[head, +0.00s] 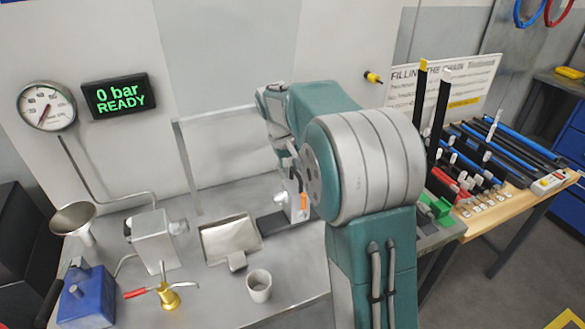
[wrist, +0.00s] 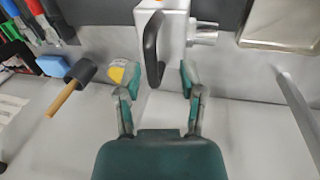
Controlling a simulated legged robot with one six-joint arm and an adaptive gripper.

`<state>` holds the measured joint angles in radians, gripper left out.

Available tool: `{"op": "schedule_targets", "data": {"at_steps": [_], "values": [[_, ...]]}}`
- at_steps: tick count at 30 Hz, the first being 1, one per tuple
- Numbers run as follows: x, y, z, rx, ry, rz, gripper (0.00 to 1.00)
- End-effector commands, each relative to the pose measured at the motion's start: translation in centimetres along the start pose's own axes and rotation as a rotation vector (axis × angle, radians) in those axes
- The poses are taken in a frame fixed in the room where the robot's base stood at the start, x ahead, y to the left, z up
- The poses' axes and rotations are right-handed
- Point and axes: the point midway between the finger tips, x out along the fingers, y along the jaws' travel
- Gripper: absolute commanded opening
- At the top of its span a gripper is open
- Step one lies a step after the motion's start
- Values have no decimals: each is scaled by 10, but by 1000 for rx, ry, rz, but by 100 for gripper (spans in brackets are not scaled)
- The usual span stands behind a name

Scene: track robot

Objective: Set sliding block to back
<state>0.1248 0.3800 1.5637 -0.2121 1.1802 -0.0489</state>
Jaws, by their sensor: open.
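The sliding block (wrist: 174,20) is a light grey box at the top middle of the wrist view, with a black bar handle (wrist: 151,50) facing me. A metal cylinder sticks out of its right side. In the head view the block (head: 298,208), with an orange mark, stands on a dark rail (head: 272,224), partly behind my arm. My gripper (wrist: 159,80) is open, with one finger on each side of the handle's near end. I cannot tell whether either finger touches it. In the head view my arm hides most of the gripper.
A metal tray (head: 231,243) and a cup (head: 259,285) stand left of the block. A thin upright frame (head: 187,166) stands behind. In the wrist view a mallet (wrist: 71,86) and a blue block (wrist: 52,65) lie left, and a grey post (wrist: 297,112) stands right.

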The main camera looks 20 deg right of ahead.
Motion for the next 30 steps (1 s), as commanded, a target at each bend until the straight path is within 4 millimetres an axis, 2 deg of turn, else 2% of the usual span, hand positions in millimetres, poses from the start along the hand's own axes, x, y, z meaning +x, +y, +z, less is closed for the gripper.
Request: {"op": "schedule_targets", "data": {"at_steps": [1,4,5,12,16,20,27,30], "values": [[0,2,0,2,0,-1,47],[1,3,0,2,0,-2,2],[1,3,0,2,-1,-3,0],[3,2,0,1,-5,-3,0],[6,13,0,3,-8,-4,0],[14,46,1,8,-11,-5,0],[29,115,2,6,-11,-8,0],[33,132,2,4,-12,-8,0]]}}
